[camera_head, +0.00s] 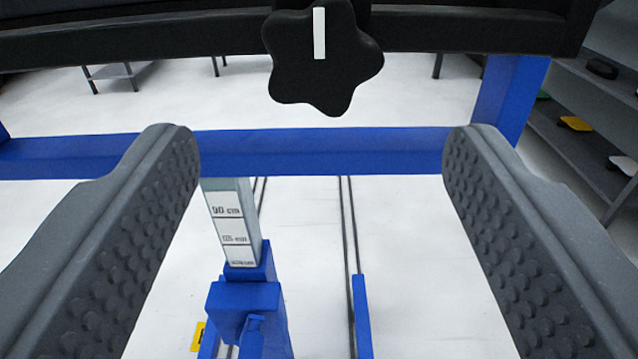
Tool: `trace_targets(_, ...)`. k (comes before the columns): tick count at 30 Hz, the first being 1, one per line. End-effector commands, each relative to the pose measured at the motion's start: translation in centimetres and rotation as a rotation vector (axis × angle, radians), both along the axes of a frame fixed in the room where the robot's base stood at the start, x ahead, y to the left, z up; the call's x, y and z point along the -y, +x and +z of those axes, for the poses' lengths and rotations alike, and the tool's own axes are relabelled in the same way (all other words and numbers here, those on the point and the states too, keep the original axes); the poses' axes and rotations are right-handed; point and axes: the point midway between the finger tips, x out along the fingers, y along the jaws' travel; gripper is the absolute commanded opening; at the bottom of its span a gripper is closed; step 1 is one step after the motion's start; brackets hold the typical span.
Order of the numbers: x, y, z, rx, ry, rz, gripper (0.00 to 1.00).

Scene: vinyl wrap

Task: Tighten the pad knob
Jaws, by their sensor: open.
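The pad knob (322,62) is black and star-shaped with rounded lobes, at the top middle of the view. A white mark on it points straight up. It sits at a black bar (160,38) that crosses the top of the view. My gripper (320,155) is open, with one grey studded finger at the left and one at the right. The knob shows above and between the fingertips, and nothing is between the fingers' pads. The view does not show how far the fingertips are from the knob in depth.
A blue crossbar (320,152) spans the view behind the fingertips, with a blue post (508,95) at the right. Below it stands a grey scale column (232,220) in a blue bracket (245,305). Shelves (580,140) with small items stand at the right. The white floor looks mostly open.

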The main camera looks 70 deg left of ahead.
Motion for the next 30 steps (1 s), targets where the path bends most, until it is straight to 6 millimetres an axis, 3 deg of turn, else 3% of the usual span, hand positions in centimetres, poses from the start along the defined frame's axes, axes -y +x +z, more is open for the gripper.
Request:
trace_targets(6,4.1,-1.5,0.0,0.0,-0.001,-0.001,0.65)
trace_targets(12,6.2,-2.3,-0.1,0.0,-0.001,0.001,0.65)
trace_targets(30,6.7,-2.4,0.1,0.002,-0.002,-0.001,0.65)
